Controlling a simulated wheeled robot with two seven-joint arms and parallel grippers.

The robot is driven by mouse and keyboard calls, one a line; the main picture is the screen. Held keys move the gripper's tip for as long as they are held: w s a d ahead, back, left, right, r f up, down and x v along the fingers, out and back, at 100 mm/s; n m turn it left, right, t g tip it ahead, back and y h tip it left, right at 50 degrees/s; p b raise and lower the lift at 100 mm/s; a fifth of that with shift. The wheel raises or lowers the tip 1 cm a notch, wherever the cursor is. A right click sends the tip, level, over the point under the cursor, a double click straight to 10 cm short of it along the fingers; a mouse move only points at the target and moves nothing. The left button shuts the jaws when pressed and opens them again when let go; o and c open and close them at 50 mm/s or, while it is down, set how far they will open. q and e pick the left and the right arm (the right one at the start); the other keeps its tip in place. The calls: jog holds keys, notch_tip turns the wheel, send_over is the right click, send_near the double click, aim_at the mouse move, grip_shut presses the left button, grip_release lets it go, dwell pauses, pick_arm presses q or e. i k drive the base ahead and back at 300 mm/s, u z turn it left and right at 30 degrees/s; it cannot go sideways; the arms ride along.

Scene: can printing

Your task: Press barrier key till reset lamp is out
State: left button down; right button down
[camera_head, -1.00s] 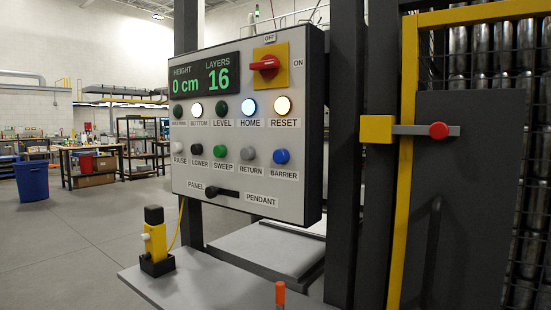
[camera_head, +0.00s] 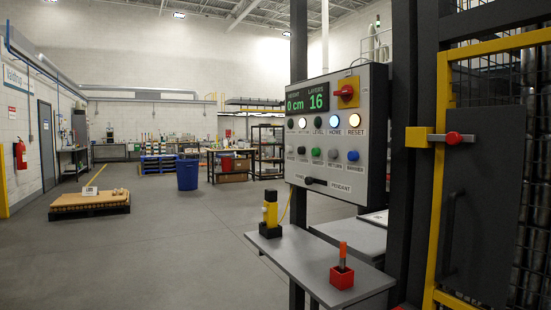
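The control panel (camera_head: 340,140) stands right of centre in the head view, facing me at an angle. Its blue barrier key (camera_head: 353,155) is at the right end of the lower button row. The reset lamp (camera_head: 354,120) above it glows warm white. The bottom lamp (camera_head: 302,123) and home lamp (camera_head: 334,121) are also lit. The display (camera_head: 307,97) reads 0 cm and 16 layers. Neither of my grippers shows in the view.
A grey shelf (camera_head: 310,262) below the panel holds a yellow and black device (camera_head: 270,214) and a red block with an orange-topped stick (camera_head: 342,275). A yellow-framed gate (camera_head: 440,180) with a red knob stands at right. Open floor (camera_head: 180,255) lies left.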

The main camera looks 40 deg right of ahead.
aim_at(354, 156)
jog(key=u, duration=0.05)
jog(key=i, duration=2)
jog(key=z, duration=1.8)
jog(key=i, duration=0.7)
jog(key=z, duration=0.75)
